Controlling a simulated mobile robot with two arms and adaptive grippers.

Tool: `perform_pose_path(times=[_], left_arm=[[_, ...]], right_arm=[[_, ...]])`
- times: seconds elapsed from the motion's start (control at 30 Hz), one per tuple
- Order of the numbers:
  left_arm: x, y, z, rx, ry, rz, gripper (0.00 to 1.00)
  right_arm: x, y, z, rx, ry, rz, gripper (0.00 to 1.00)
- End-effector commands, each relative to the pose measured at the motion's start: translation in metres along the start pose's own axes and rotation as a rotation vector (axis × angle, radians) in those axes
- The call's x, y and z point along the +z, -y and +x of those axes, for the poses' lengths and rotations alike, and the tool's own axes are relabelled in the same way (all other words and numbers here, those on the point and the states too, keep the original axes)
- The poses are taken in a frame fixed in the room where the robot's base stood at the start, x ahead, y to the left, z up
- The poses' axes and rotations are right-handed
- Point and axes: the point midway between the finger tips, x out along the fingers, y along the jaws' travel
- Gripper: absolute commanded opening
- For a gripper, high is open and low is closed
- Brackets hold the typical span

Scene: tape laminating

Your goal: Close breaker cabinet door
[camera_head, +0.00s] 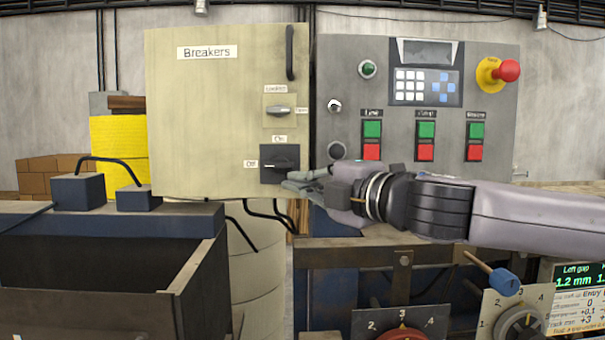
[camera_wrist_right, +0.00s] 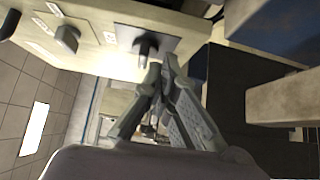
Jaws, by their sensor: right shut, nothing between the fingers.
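The breaker cabinet (camera_head: 200,110) is a cream box labelled "Breakers" at the centre left of the head view. Its front looks flat, with the door lying flush or nearly so. A black handle (camera_head: 290,52) sits at its upper right edge, above a small latch knob (camera_head: 279,111) and a black On/Off switch (camera_head: 279,164). My right gripper (camera_head: 296,186) is shut and empty at the cabinet's lower right corner, just below the switch. In the right wrist view its fingertips (camera_wrist_right: 162,68) are together beside the switch (camera_wrist_right: 146,45); contact is unclear. My left gripper is out of view.
A grey control panel (camera_head: 500,120) with coloured buttons and a red emergency knob (camera_head: 508,71) stands right of the cabinet. Dials (camera_head: 402,334) and a small screen (camera_head: 580,275) are below. A dark open-topped box (camera_head: 90,270) is at lower left. Black cables hang under the cabinet.

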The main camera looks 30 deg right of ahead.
Motion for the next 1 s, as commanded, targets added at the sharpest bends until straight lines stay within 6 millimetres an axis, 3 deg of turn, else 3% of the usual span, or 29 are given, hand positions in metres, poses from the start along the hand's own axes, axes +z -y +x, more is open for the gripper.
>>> perform_pose_path(times=[0.2, 0.57, 0.8, 1.0], left_arm=[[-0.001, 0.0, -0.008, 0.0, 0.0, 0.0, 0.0], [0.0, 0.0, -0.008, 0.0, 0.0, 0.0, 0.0], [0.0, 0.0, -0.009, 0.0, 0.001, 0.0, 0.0], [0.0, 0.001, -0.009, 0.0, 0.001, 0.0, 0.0]], right_arm=[[0.011, -0.001, 0.012, -0.001, -0.002, 0.0, 0.0], [0.013, 0.0, 0.013, 0.001, -0.001, -0.001, 0.0], [0.035, 0.0, 0.031, -0.001, 0.003, -0.002, 0.0], [0.039, 0.0, 0.034, 0.0, 0.002, -0.002, 0.0]])
